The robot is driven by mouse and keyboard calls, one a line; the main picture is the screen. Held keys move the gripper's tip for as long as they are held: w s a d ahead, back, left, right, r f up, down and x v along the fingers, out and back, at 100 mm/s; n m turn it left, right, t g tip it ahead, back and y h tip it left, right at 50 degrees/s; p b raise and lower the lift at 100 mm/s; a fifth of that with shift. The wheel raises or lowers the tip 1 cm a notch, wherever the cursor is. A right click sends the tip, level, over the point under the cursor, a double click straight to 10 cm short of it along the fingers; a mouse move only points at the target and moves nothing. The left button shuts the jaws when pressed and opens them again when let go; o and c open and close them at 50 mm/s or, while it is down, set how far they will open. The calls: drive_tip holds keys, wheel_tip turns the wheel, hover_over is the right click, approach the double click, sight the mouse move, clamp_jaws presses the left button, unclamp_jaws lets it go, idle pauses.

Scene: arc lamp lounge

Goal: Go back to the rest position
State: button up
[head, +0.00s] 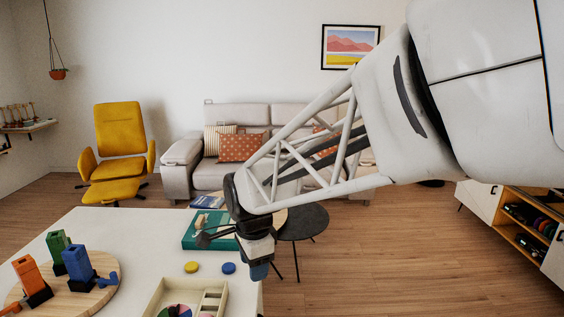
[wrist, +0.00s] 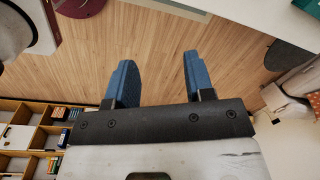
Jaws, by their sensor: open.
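My gripper (head: 258,268) hangs at the right edge of the white table in the head view, its blue fingertips pointing down. In the wrist view my gripper (wrist: 156,72) has its two blue fingers apart with nothing between them. Wood floor shows beyond them. My white lattice arm reaches in from the upper right in the head view.
A dark round side table (head: 306,220) stands behind. Floor at right is clear.

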drive_tip(key=s+d+r+n+t, duration=0.1)
drive_tip(key=s+d+n, duration=0.5)
drive_tip(key=s+d, duration=0.4)
drive_tip(key=s+d+r+n, duration=0.1)
drive_tip(key=s+d+n, duration=0.5)
drive_tip(key=d, duration=0.8)
drive_tip(key=s, duration=0.3)
drive_tip(key=shift+s+d+r+t+h, duration=0.25)
drive_tip(key=shift+s+d+t+h, duration=0.05)
drive_tip(key=shift+s+d+t, duration=0.1)
